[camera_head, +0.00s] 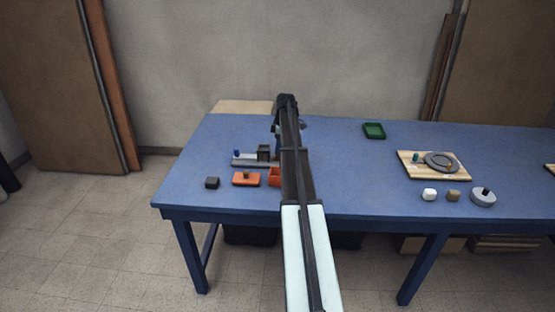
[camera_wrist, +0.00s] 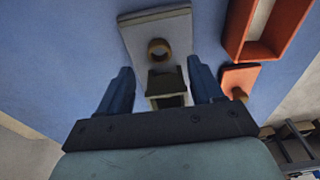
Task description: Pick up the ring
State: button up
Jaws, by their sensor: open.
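In the wrist view, a brass-coloured ring (camera_wrist: 160,50) with an open centre sits on a pale grey plate (camera_wrist: 140,35). A dark box (camera_wrist: 166,88) stands on the same plate, just below the ring in that picture. My gripper (camera_wrist: 159,64) is open, with its two blue fingers apart and the dark box and ring showing between them; nothing is held. Its height above the plate is hard to tell. In the head view the grey plate (camera_head: 243,162) carries a blue peg (camera_head: 237,153) and the dark box (camera_head: 263,152); my arm hides the ring there.
Beside the plate are an orange lid (camera_head: 246,179) with a knob and an orange box (camera_head: 273,177). A black block (camera_head: 212,183) lies left. A green tray (camera_head: 374,131) and a wooden board (camera_head: 405,165) with a grey disc (camera_head: 442,161) stand right. The blue table (camera_head: 345,180) is clear between.

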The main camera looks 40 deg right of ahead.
aim_at(278, 157)
jog(key=f, duration=0.5)
jog(key=shift+w+a, duration=0.2)
jog(key=shift+r, duration=0.1)
jog(key=c, duration=1.1)
